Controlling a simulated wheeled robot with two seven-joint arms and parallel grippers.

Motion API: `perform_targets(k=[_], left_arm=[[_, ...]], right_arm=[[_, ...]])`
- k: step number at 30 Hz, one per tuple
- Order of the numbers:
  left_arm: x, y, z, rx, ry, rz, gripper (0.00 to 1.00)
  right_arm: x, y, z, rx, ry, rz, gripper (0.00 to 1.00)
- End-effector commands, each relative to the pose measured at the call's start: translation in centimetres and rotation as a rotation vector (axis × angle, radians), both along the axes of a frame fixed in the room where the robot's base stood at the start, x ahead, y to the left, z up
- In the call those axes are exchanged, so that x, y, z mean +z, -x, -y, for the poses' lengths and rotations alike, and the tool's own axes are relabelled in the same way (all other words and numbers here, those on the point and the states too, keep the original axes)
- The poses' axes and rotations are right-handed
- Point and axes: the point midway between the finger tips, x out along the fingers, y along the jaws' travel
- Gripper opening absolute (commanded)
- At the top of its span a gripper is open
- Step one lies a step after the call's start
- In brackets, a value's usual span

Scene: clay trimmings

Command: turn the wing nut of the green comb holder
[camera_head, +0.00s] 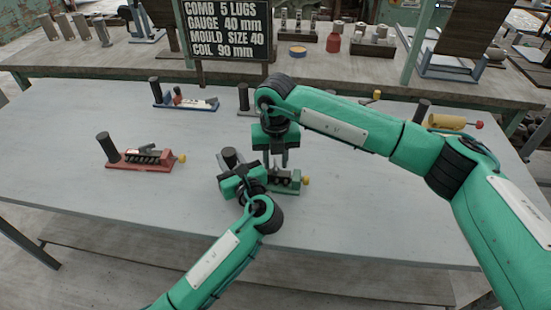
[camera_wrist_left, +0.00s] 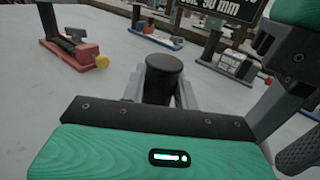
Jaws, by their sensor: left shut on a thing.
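The green comb holder (camera_head: 289,188) stands on the grey table with a yellow knob (camera_head: 306,181) at its right end. My left gripper (camera_head: 231,163) is shut on the holder's dark upright post (camera_head: 229,155). In the left wrist view the post (camera_wrist_left: 164,78) stands between the two fingers. My right gripper (camera_head: 276,160) points down over the middle of the holder, with its fingertips apart near the holder's top. I cannot make out the wing nut; the right fingers and the small scale hide it.
A red comb holder (camera_head: 140,165) stands to the left and a blue one (camera_head: 190,104) behind. A sign (camera_head: 229,28) stands at the table's back edge. A yellow-bodied holder (camera_head: 447,122) is at the far right. The table's front left is clear.

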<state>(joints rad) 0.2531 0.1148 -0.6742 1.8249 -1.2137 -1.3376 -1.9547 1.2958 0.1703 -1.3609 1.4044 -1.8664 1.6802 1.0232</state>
Motion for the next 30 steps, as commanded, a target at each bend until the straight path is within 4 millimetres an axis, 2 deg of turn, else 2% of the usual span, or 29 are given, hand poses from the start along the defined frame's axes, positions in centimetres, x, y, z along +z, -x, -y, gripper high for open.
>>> perform_targets(k=[6,11,22,30], left_arm=[[-0.03,0.0,0.01,0.0,0.0,0.0,0.0],[-0.03,0.0,0.01,0.0,0.0,0.0,0.0],[-0.03,0.01,0.01,0.0,0.0,0.0,0.0],[-0.03,0.0,0.0,0.0,0.0,0.0,0.0]], right_arm=[[-0.05,0.0,-0.01,0.0,0.0,0.0,0.3],[-0.04,0.0,-0.01,0.0,0.0,0.0,0.01],[-0.02,-0.01,0.0,0.026,0.001,0.0,0.0],[0.02,-0.02,-0.06,0.169,0.0,0.001,0.0]])
